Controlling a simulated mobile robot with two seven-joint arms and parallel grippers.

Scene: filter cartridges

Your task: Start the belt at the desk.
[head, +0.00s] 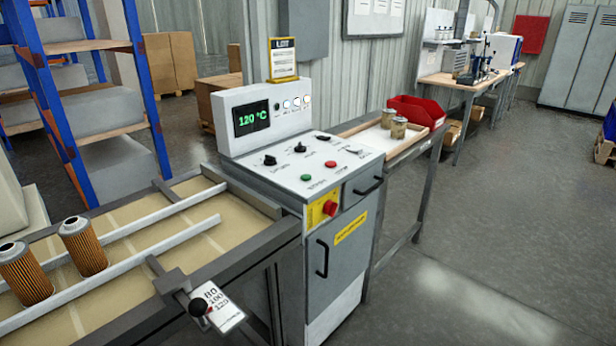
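The desk (286,185) is a grey control cabinet in the middle of the head view. Its display (252,118) reads 120 °C in green. Its sloped top carries black knobs, a green button (305,178) and a red button (330,164). A larger red button on a yellow plate (323,209) sits on the front. The belt (140,213) is a tan conveyor at the left, running up to the desk. Two orange pleated filter cartridges (82,246) stand upright on it, at the left, beside a pale guide rail. Neither of my grippers shows.
A tag (217,306) and black knob hang at the belt's near edge. Blue shelving (140,85) stands at left. Behind the desk, a side table holds jars (397,128) and a red bin (417,111). The grey floor (480,230) at right is clear.

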